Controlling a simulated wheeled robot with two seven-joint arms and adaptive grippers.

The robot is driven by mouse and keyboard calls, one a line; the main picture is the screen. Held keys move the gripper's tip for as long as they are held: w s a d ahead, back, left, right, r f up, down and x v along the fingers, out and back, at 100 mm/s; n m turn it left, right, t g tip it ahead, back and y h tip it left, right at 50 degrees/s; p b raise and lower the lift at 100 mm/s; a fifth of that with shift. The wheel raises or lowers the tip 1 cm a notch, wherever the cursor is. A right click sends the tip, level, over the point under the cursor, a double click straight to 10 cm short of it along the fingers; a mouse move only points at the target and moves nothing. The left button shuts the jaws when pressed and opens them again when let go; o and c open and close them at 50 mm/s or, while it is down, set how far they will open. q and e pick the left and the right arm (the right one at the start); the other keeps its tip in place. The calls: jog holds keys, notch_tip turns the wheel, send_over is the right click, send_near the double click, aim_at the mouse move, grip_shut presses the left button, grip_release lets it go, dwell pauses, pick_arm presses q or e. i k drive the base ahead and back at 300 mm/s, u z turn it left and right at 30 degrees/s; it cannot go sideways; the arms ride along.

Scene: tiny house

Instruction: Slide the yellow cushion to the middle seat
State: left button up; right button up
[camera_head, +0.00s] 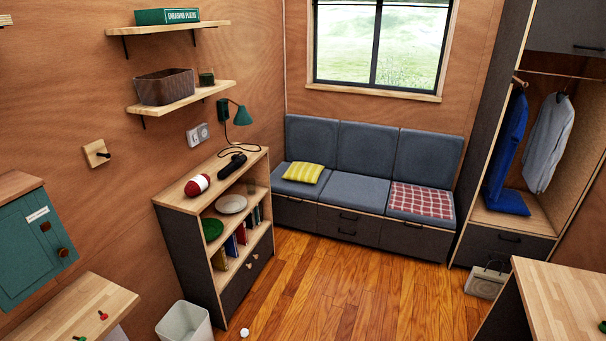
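The yellow patterned cushion (303,172) lies flat on the left seat of the grey three-seat bench (340,221) below the window. The middle seat (354,189) is bare. A red and white checked blanket or cloth (422,200) covers much of the right seat. Neither of my grippers shows in the head view.
A bookshelf (240,222) stands along the left wall before the bench. The wooden floor (330,290) in the middle is clear. A white bin (184,322) and a small white ball (244,332) are at front left. A wooden table (565,300) is at right, a grey bag (486,281) beyond it.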

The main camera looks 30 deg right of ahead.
aim_at(301, 172)
jog(key=z, duration=0.9)
jog(key=i, duration=1.3)
jog(key=z, duration=1.1)
jog(key=i, duration=1.95)
jog(key=u, duration=0.25)
jog(key=i, duration=1.25)
jog(key=u, duration=1.7)
jog(key=i, duration=0.85)
jog(key=u, duration=0.75)
